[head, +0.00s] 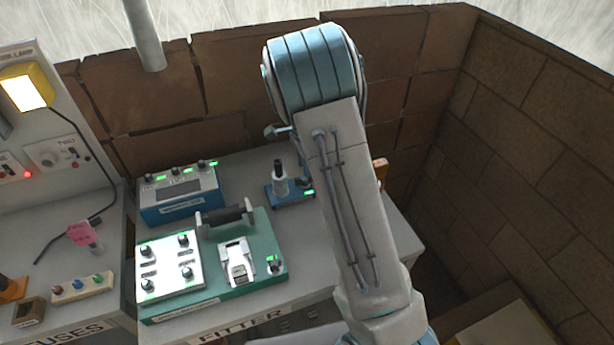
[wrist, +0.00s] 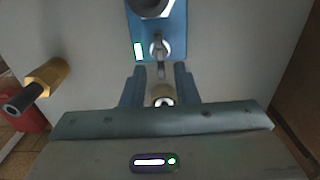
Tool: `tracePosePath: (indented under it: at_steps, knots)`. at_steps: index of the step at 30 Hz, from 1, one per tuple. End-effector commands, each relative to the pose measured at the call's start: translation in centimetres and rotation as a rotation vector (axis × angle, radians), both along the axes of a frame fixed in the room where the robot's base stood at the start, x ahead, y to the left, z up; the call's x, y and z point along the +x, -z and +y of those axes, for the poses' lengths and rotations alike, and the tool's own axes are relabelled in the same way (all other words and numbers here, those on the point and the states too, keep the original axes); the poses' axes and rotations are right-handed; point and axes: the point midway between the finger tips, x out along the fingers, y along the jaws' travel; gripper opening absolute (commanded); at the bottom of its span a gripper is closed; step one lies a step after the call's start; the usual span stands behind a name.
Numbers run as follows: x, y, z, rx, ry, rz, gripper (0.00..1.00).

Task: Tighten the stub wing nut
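The blue stub base (head: 283,197) stands on the fitter bench, with an upright black-topped stub (head: 280,177) on it and a green light at its right end. In the wrist view the blue base (wrist: 176,45) is at the top centre, with a green-lit strip on its left. A small grey metal wing nut (wrist: 158,46) sits on the base's near part. I cannot make it out in the head view. My gripper (wrist: 160,80) is open, its two dark blue fingers apart just short of the wing nut. In the head view my arm hides the gripper.
A green fixture (head: 215,288) with a dark handle and a blue box (head: 178,196) stand left of the stub base. A brass fitting (wrist: 47,76) with a black end shows at left in the wrist view. Brick walls (head: 520,130) close off the back and right.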

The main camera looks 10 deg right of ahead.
Motion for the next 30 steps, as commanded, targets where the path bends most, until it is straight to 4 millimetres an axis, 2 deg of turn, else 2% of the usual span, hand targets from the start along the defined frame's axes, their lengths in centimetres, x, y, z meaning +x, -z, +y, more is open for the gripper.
tracePosePath:
  at_steps: [24, 30]
  knots:
    - [0.0, 3.8, 0.0, 0.000, 0.000, 0.001, 0.27]
    - [0.0, 4.1, 0.0, 0.000, 0.000, 0.001, 0.27]
